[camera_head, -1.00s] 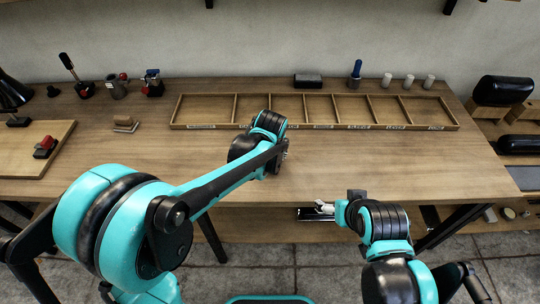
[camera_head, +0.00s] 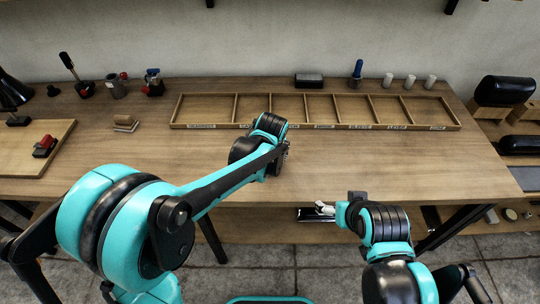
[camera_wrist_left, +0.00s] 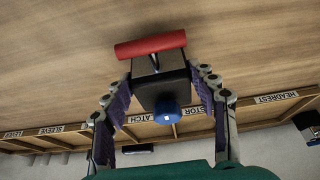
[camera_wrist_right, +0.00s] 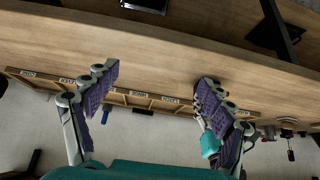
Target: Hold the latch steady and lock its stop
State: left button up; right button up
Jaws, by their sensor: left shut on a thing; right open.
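The latch (camera_wrist_left: 160,85) shows in the left wrist view as a black block with a red bar (camera_wrist_left: 150,45) across its far end and a round blue knob (camera_wrist_left: 167,113) facing the camera. My left gripper (camera_wrist_left: 161,88) is shut on the black block, with a purple-padded finger on each side. In the head view my left gripper (camera_head: 281,157) is over the middle of the bench, and my arm hides the latch there. My right gripper (camera_wrist_right: 158,86) is open and empty, its fingers wide apart. In the head view it (camera_head: 325,208) is at the bench's front edge.
A labelled compartment tray (camera_head: 315,127) lies along the back of the bench (camera_head: 400,170). A blue-handled tool (camera_head: 356,72) and white cylinders (camera_head: 409,82) stand behind it. A board (camera_head: 25,157) with a red-and-black part (camera_head: 45,146) is at left. The bench's right front is clear.

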jog(key=shift+c, duration=0.3)
jog(key=shift+r, duration=0.1)
jog(key=c, duration=0.5)
jog(key=shift+w+a+r, duration=0.1)
jog(key=shift+w+r, duration=0.2)
jog(key=shift+c, duration=1.1)
jog(key=w+a+r+n+g+y, duration=0.1)
jog(key=w+a+r+n+g, duration=0.2)
jog(key=w+n, duration=0.4)
jog(key=w+a+r+n+g+y, duration=0.1)
jog(key=w+a+r+n+g, duration=0.1)
jog(key=w+a+r+n, duration=0.35)
jog(key=w+a+r+n+g+y, duration=0.1)
jog(key=w+r+n+g, duration=0.1)
jog(key=w+n, duration=0.65)
jog(key=w+a+f+n+g, duration=0.3)
jog(key=w+a+f+n, duration=0.15)
jog(key=w+n, duration=0.2)
jog(key=shift+m, duration=0.35)
jog(key=x, duration=1.1)
jog(key=shift+w+a, duration=0.1)
jog(key=shift+a, duration=0.2)
